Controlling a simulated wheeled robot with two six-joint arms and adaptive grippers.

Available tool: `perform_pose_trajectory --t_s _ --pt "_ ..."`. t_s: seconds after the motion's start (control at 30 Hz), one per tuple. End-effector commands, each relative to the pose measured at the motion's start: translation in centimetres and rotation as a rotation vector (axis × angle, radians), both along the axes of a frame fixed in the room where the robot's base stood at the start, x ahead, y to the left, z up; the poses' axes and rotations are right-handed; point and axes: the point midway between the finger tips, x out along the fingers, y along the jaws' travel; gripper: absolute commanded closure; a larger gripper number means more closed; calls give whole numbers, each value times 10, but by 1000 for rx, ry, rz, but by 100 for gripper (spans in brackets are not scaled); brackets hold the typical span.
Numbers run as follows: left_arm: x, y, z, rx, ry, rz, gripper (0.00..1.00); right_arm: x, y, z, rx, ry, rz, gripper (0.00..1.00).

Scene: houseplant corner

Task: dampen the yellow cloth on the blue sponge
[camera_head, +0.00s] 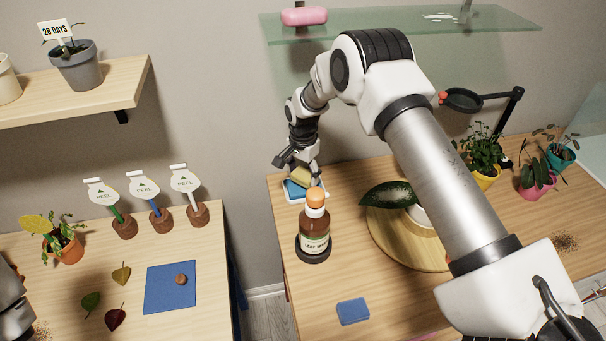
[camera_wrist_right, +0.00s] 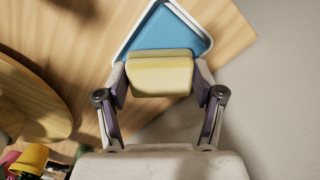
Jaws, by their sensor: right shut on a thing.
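The yellow cloth (camera_head: 301,175) is a folded pad. My right gripper (camera_head: 298,166) is shut on it; the wrist view shows the cloth (camera_wrist_right: 161,76) between the two fingers. Beneath it is a flat blue sponge pad (camera_wrist_right: 160,32) in a white-rimmed tray (camera_wrist_right: 206,38), at the back left of the right table. The pad also shows in the head view (camera_head: 293,189), partly covered by cloth and gripper. I cannot tell whether cloth and pad touch. Another small blue block (camera_head: 352,311) lies at the table's front. Only a piece of my left arm shows at the left edge.
A brown bottle with an orange cap (camera_head: 315,225) stands just in front of the tray. A round wooden board (camera_head: 390,237) with a large-leafed plant (camera_head: 387,195) is right of it, under my right arm. A glass shelf (camera_head: 400,25) hangs above. Potted plants (camera_head: 483,160) stand at the right.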

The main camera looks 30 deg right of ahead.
Motion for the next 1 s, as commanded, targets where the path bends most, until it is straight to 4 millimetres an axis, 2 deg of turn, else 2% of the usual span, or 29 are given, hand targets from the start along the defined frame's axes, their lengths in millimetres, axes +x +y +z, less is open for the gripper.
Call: perform_pose_trajectory --t_s 0.03,0.5,1.0 --pt "0 0 8 0 0 0 60 0 0 9 0 0 0 60" --pt "0 0 37 0 0 0 60 0 0 52 0 -1 0 60" --pt "0 0 36 0 0 0 60 0 0 52 0 -1 0 60"
